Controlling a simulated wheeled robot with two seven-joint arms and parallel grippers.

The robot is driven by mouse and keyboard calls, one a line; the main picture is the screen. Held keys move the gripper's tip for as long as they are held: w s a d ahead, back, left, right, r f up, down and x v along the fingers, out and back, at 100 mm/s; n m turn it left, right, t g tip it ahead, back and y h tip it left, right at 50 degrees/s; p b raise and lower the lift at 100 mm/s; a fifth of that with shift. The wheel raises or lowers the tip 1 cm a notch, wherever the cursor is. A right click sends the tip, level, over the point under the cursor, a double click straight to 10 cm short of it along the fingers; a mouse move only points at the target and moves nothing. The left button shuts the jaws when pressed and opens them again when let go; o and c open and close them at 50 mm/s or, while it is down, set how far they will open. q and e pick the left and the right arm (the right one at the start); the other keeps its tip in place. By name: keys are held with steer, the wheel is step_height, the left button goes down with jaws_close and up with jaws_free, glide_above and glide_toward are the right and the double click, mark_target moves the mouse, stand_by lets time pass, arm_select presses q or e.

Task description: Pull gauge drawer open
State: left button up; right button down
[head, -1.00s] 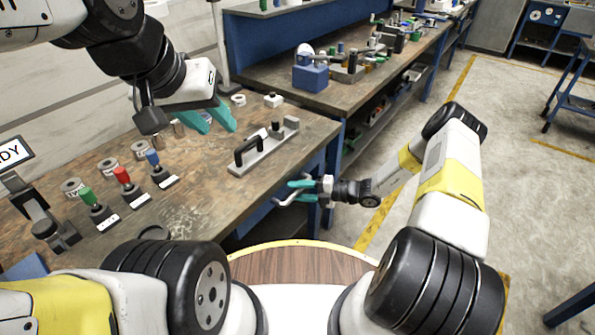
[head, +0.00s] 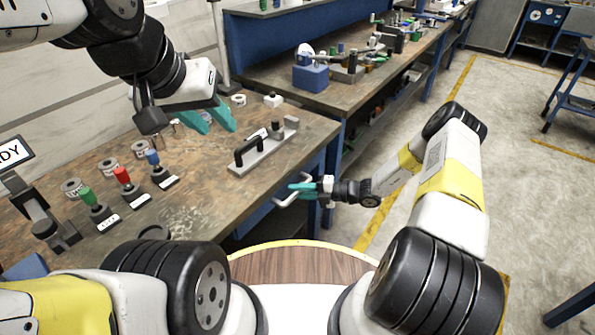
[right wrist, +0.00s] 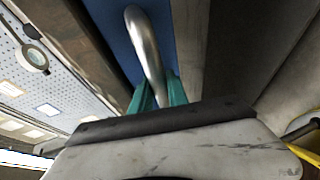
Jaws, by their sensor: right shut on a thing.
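The blue gauge drawer (right wrist: 112,28) is under the near workbench's top, and its front shows in the right wrist view. Its curved metal handle (right wrist: 146,50) also shows in the head view (head: 286,201). My right gripper (head: 297,188), with teal fingers, is shut on this handle at the bench's front edge. The fingers also show around the bar in the right wrist view (right wrist: 158,94). The drawer looks closed, though its front is mostly hidden in the head view. My left gripper (head: 218,122) is open and empty above the back of the bench, fingers apart.
On the bench top (head: 205,205) stand a black-handled fixture (head: 262,150), green (head: 92,203), red (head: 124,182) and blue (head: 156,165) knobbed devices and several small rings. A second bench (head: 340,100) stands behind.

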steer(key=shift+s+d, duration=0.1)
steer(key=shift+d, duration=0.05)
stand_by(0.7)
steer(key=s+d, duration=0.9)
steer(key=d, duration=0.3)
steer(key=s+d, duration=0.9)
steer(key=d, duration=0.4)
steer(key=shift+s, duration=0.15)
steer(key=shift+d, duration=0.1)
steer(key=c, duration=1.3)
jaws_free()
steer(key=v, duration=0.7)
steer(key=shift+d, duration=0.4)
steer(key=shift+r, duration=0.1)
